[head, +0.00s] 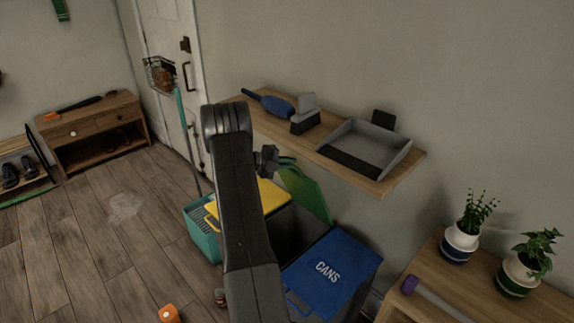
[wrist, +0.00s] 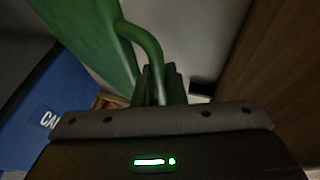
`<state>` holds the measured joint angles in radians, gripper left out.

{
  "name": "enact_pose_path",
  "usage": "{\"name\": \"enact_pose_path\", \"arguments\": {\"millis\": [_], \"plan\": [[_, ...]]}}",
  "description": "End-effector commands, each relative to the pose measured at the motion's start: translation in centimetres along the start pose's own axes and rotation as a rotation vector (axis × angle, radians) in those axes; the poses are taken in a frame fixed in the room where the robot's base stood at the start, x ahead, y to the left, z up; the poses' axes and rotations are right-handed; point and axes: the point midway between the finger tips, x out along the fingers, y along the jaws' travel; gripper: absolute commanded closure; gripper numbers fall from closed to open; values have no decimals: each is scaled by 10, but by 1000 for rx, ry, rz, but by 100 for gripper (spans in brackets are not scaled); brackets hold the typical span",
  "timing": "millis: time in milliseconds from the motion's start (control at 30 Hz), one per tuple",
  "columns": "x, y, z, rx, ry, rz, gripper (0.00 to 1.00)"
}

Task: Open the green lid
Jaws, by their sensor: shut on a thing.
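The green lid (head: 304,193) stands steeply tilted up against the wall side, between the yellow and blue lids. The dark opening of its bin (head: 288,230) shows below it. In the wrist view the lid (wrist: 88,38) is a green panel at upper left, with a curved green handle (wrist: 147,42) running down to my fingers. My gripper (wrist: 162,88) is shut on this handle. In the head view my gripper (head: 284,162) is at the lid's top edge, partly behind my arm.
A blue lid marked CANS (head: 330,272) is closed at the right; a yellow lid (head: 270,195) lies at the left, partly hidden by my arm. A wall shelf (head: 400,183) with a dustpan (head: 366,148) hangs close above. A teal bucket (head: 204,232) stands left.

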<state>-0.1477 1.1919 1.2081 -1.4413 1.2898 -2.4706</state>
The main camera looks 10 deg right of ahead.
Motion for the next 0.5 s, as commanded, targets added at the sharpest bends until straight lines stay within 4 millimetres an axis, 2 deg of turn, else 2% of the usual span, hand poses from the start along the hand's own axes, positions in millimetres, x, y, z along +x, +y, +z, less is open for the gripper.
{"name": "enact_pose_path", "arguments": {"millis": [367,400,500], "plan": [[0,-1,0,0,-1,0,100],[0,-1,0,0,-1,0,84],[0,-1,0,0,0,0,67]]}}
